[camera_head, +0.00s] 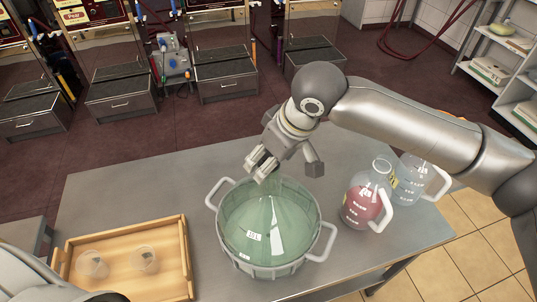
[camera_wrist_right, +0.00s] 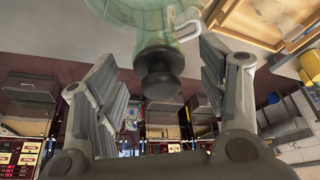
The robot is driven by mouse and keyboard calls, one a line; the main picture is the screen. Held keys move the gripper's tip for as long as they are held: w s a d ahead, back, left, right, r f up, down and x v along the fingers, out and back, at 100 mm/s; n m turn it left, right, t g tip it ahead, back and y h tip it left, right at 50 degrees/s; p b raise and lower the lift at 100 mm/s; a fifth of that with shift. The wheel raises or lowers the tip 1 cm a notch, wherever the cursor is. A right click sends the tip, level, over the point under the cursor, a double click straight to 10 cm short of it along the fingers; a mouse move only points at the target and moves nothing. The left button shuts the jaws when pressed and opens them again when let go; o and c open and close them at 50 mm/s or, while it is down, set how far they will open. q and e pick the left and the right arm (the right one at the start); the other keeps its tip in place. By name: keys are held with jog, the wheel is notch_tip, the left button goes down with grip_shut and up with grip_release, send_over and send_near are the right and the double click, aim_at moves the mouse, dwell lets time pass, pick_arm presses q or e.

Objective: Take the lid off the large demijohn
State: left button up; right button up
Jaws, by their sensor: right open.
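The large demijohn (camera_head: 243,235) is a pale green glass vessel in a grey carrier with two handles, standing on the grey table in the head view. Its shoulder and neck also show at the top of the right wrist view (camera_wrist_right: 145,14). Its lid, a dark knobbed stopper (camera_wrist_right: 160,72), sits on the neck in the wrist view; my gripper hides it in the head view. My right gripper (camera_head: 265,165) is at the demijohn's neck. In the wrist view its open fingers (camera_wrist_right: 158,72) stand on either side of the lid, with a gap on both sides. My left gripper is out of view.
A jug with red contents (camera_head: 363,205) and a clear jug (camera_head: 418,180) stand right of the demijohn. A wooden tray (camera_head: 183,237) with two clear cups is at left. The table (camera_head: 130,195) is clear behind the tray. Dispensing machines stand beyond.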

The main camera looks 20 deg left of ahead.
jog(key=shift+w+a+f, duration=0.1)
jog(key=shift+a+f, duration=0.05)
jog(key=shift+f, duration=0.25)
jog(key=shift+c, duration=0.2)
jog(key=c, duration=0.8)
jog(key=shift+c, duration=0.2)
jog(key=shift+r, duration=0.1)
jog(key=shift+r+b, duration=0.75)
jog(key=shift+b, duration=0.1)
jog(key=s+a+r+b, duration=0.2)
jog(key=s+r+b, duration=0.4)
jog(key=s+r, duration=0.5)
jog(key=s, duration=0.2)
jog(key=shift+s+r, duration=0.15)
jog(key=shift+s, duration=0.25)
